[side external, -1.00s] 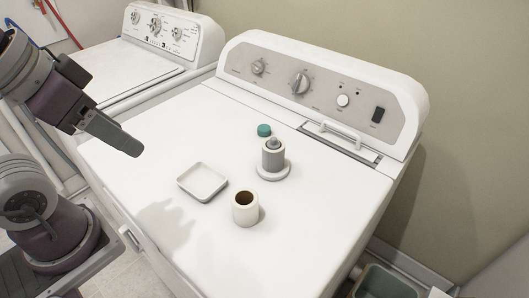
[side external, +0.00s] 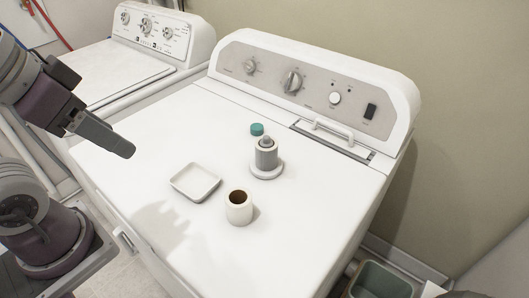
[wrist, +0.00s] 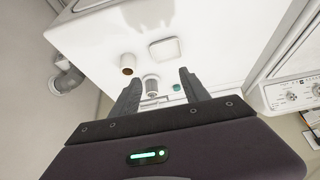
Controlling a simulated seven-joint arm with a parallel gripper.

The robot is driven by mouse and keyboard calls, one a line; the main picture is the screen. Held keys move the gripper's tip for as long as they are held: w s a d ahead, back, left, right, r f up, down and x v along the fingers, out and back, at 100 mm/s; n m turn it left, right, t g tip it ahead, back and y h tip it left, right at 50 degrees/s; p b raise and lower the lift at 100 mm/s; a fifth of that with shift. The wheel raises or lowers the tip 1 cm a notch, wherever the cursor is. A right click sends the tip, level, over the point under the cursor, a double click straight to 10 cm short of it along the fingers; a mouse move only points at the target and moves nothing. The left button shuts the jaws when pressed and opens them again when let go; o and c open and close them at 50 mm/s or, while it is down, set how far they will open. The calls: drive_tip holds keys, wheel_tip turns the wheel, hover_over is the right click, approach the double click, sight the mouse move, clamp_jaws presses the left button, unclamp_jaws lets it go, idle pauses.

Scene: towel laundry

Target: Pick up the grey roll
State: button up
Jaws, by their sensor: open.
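The grey roll (side external: 266,157) stands upright on a round pale holder (side external: 266,173), around its central post, on top of the white machine. It also shows in the wrist view (wrist: 151,86), in the gap between the fingers but farther off. My gripper (side external: 125,149) is at the left in the side view, above the machine's left part and well apart from the roll. In the wrist view its two fingers (wrist: 162,76) are spread with nothing between them.
A white roll with a brown core (side external: 239,209) stands in front of the grey roll. A shallow white tray (side external: 195,182) lies left of it. A small teal cap (side external: 257,129) sits just behind the grey roll. The control panel (side external: 309,85) rises at the back.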

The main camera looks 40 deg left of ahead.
drive_tip(key=shift+o, duration=0.3)
drive_tip(key=o, duration=0.3)
drive_tip(key=shift+o, duration=0.2)
drive_tip(key=n+g+h, duration=0.5)
drive_tip(key=n+h, duration=0.6)
drive_tip(key=n, duration=0.4)
hover_over(257, 140)
drive_tip(key=s+d, duration=0.2)
drive_tip(key=s, duration=0.5)
wheel_tip(257, 140, down, 9)
drive_tip(key=w+a+f+n+t, duration=0.1)
drive_tip(key=w+f+n, duration=0.1)
drive_tip(key=w+a+f+n+t+h, duration=0.1)
drive_tip(key=w+f+n, duration=0.1)
drive_tip(key=f, duration=0.1)
drive_tip(key=w+a+f+n+t+h, duration=0.1)
drive_tip(key=w+f+n, duration=0.1)
drive_tip(key=w, duration=0.1)
drive_tip(key=shift+a+f+n+t, duration=0.2)
drive_tip(key=shift+f+n+t, duration=0.1)
drive_tip(key=x, duration=0.7)
drive_tip(key=shift+s+a+f, duration=0.1)
drive_tip(key=shift+s+f, duration=0.2)
drive_tip(key=shift+f, duration=0.05)
